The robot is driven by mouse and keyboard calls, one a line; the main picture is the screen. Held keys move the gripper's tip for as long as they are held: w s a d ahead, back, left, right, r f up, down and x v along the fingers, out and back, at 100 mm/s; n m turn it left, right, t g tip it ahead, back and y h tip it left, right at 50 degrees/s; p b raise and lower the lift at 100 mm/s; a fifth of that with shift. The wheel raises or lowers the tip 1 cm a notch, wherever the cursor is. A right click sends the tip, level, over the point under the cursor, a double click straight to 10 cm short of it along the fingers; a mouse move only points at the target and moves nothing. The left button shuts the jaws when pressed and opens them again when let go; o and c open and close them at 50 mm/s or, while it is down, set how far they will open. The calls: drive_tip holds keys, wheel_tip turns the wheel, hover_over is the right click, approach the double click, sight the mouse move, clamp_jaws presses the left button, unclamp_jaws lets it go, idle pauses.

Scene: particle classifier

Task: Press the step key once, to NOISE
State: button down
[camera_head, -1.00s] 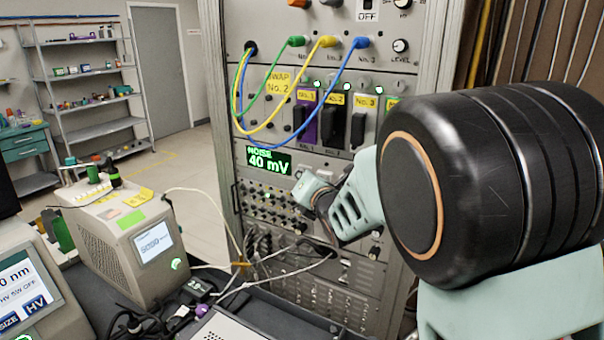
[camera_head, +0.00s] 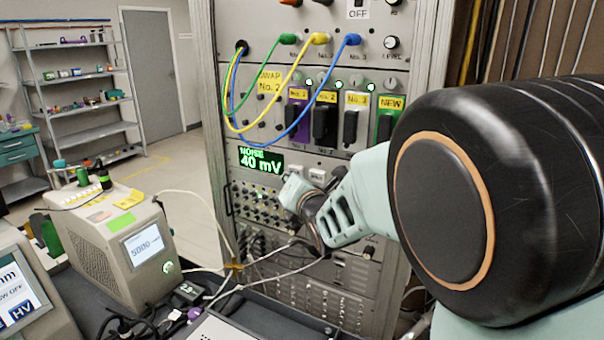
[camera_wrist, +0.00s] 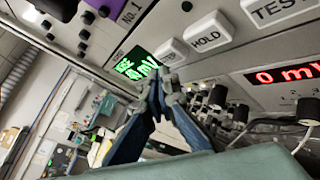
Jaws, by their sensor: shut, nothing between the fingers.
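The green display (camera_head: 262,160) on the rack reads NOISE 40 mV; it also shows in the wrist view (camera_wrist: 136,66). Beside it in the wrist view is a white key (camera_wrist: 171,49), partly behind my fingertips, its label not readable; it sits where the step key could be. Right of it are the HOLD key (camera_wrist: 208,34) and the TEST key (camera_wrist: 275,9). My gripper (camera_wrist: 164,76) is shut and empty, its tips in front of the unlabelled key's lower edge. I cannot tell whether they touch. In the head view my gripper (camera_head: 297,192) is just below the key row.
A red 0 mV display (camera_wrist: 286,75) and several dark knobs (camera_wrist: 218,97) lie right of my gripper. Above are the modules and the green, yellow and blue cables (camera_head: 290,70). A beige instrument (camera_head: 125,250) stands left, with loose white cables (camera_head: 205,200) near the rack.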

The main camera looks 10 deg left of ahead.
drive_tip(key=s, duration=0.1)
drive_tip(key=s+a, duration=0.1)
drive_tip(key=s, duration=0.1)
drive_tip(key=s+b, duration=0.1)
drive_tip(key=shift+s+a, duration=0.3)
drive_tip(key=shift+s, duration=0.05)
drive_tip(key=shift+a, duration=0.1)
idle(0.5)
